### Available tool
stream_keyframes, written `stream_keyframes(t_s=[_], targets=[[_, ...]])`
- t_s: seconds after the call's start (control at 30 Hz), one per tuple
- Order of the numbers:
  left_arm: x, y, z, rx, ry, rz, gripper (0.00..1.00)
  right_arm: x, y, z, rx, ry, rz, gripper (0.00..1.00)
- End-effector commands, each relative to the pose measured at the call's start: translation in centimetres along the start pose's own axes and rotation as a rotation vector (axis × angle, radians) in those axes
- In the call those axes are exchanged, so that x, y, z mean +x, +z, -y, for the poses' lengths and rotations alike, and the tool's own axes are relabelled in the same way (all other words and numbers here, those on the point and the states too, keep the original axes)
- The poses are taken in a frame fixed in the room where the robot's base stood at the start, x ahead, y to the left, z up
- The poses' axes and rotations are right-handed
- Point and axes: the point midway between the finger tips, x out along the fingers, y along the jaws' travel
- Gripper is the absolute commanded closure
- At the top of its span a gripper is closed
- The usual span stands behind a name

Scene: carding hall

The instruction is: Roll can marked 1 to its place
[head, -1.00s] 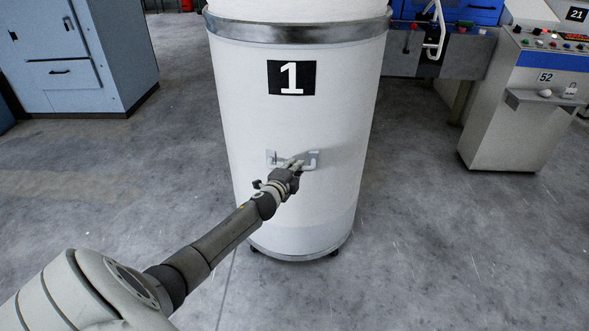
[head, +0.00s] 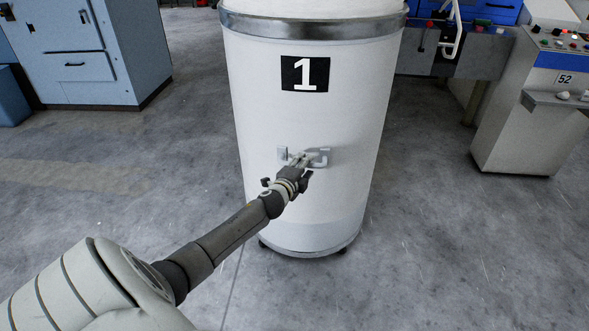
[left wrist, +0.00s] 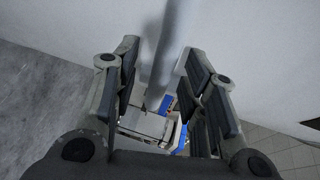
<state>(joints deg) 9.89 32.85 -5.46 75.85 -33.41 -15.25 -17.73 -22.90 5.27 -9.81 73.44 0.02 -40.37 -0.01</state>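The can marked 1 (head: 306,190) is a tall white cylinder with a metal rim, standing upright in the middle of the head view. A black label (head: 305,73) with a white 1 is on its front. Lower down is a bar handle (head: 321,156). My left gripper (head: 303,160) is at this handle, covering part of it. The fingers stand apart. My right gripper is out of view.
A blue cabinet machine (head: 85,55) stands at the back left. A control console (head: 525,115) marked 52 stands to the right, with a blue and grey machine (head: 455,45) behind the can. Grey floor (head: 440,260) is clear on both sides and in front.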

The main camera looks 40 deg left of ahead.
Motion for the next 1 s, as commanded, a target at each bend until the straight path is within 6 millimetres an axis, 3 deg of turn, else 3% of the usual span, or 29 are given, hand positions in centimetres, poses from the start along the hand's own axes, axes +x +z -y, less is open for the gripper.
stream_keyframes(t_s=[0.6,1.0], targets=[[-9.3,-0.1,-0.2,0.001,0.004,-0.002,0.60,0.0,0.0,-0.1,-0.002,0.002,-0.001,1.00],[-10.8,0.0,-0.1,0.001,0.002,0.000,0.60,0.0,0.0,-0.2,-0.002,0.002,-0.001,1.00]])
